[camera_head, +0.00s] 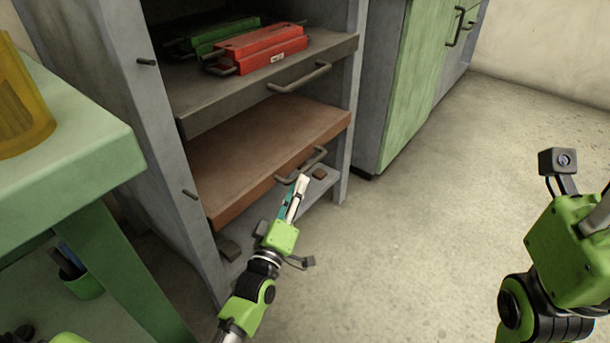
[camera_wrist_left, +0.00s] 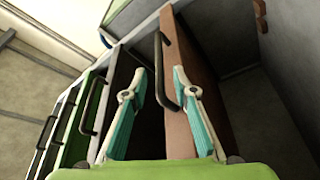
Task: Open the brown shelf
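The brown shelf (camera_head: 250,150) is a flat sliding board low in the grey cabinet, below a grey shelf. Its front edge looks about level with the cabinet's front posts. A dark bar handle (camera_head: 302,166) is fixed to its front edge. My left gripper (camera_head: 301,182) is at this handle, reaching up from below. In the left wrist view the brown shelf (camera_wrist_left: 188,60) stands upright in the picture, and its handle (camera_wrist_left: 164,75) shows between the two parted fingers. Contact cannot be told. My right gripper's green body (camera_head: 575,250) is at the right; its fingers are outside the view.
The grey shelf (camera_head: 215,108) above holds red (camera_head: 260,50) and green boxes and has its own handle. A green table (camera_head: 65,165) with a yellow container (camera_head: 18,105) stands at the left. Green cabinet doors (camera_head: 410,80) are behind. The floor (camera_head: 440,200) at the right is clear.

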